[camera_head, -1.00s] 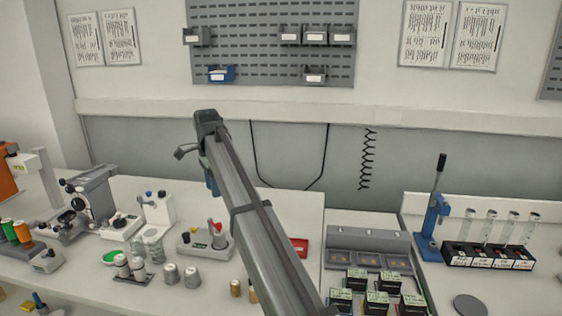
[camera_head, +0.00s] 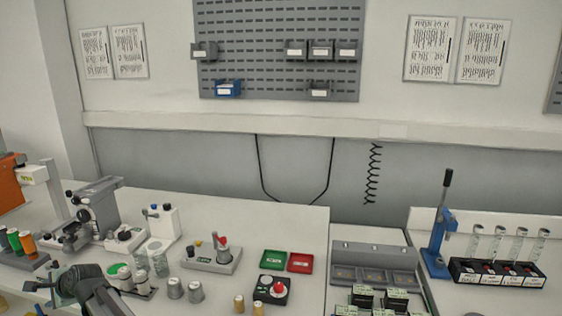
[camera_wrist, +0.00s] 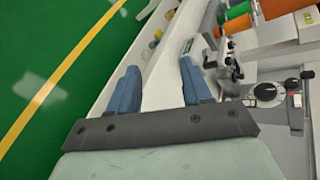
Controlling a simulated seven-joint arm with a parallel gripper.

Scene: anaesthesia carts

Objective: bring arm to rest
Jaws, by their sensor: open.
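My gripper (camera_wrist: 160,82) shows in the wrist view with its two blue fingers spread apart and nothing between them. It is near the bench's long edge, with green floor on the left of that view. In the head view my arm (camera_head: 95,292) is low at the bottom left, in front of the bench's left part, and hides some of what lies there. The fingertips are hard to make out in that view.
Close to my arm stand orange and green spools (camera_head: 27,243) and small grey cylinders (camera_head: 175,288). A grey machine (camera_head: 97,205) stands behind. A black box with a red button (camera_head: 278,288), a blue lever press (camera_head: 438,245) and a tube rack (camera_head: 497,272) are farther right.

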